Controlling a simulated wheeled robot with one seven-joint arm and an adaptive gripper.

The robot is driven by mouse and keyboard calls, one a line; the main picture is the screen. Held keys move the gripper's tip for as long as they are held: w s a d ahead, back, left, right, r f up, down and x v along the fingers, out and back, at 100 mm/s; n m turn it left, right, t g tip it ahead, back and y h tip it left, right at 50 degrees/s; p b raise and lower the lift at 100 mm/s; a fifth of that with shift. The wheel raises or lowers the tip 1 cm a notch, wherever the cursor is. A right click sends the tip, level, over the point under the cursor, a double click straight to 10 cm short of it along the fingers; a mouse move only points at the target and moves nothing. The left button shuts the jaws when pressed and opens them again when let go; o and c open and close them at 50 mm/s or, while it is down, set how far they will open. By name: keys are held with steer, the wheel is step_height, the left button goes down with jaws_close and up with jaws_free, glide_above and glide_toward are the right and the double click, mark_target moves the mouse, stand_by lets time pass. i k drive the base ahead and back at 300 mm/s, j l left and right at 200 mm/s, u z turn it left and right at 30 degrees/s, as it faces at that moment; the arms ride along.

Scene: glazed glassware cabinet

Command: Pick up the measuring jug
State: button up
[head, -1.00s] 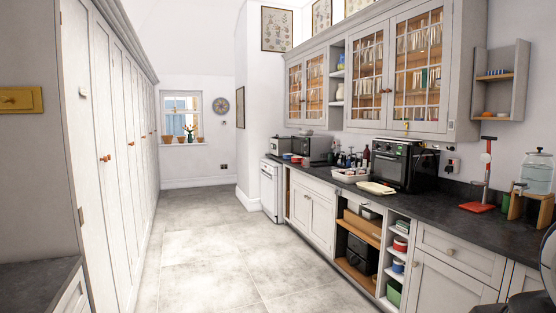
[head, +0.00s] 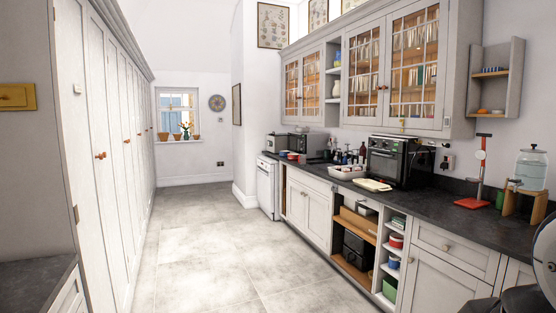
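I cannot make out a measuring jug for certain in this view. The glazed wall cabinet has a left double-door part (head: 304,88) and a larger right part (head: 392,65), both with their doors shut. Rows of pale glassware (head: 412,35) stand behind the panes, too small to tell one piece from another. My gripper is not in view. A grey and black rounded part at the lower right edge looks like my own arm.
A dark worktop (head: 440,206) runs along the right, bearing a black oven (head: 400,160), a white tub (head: 345,172), a red-based stand (head: 477,203) and a glass dispenser (head: 530,168) on a wooden stand. Tall cupboards (head: 110,150) line the left. The tiled floor (head: 215,250) between is clear.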

mark_target(301, 159)
steer(key=i+u, duration=0.15)
steer(key=i, duration=5.1)
steer(key=i+z, duration=0.15)
steer(key=i, duration=0.35)
steer(key=i+j+z, duration=0.15)
steer(key=i, duration=0.4)
steer(key=i+j+z, duration=0.1)
steer(key=i, duration=0.4)
steer(key=i+j+z, duration=0.3)
steer(key=i+z, duration=0.15)
steer(key=i+j+z, duration=0.95)
steer(key=j, duration=0.2)
steer(key=k+l, duration=0.05)
steer(key=k, duration=0.05)
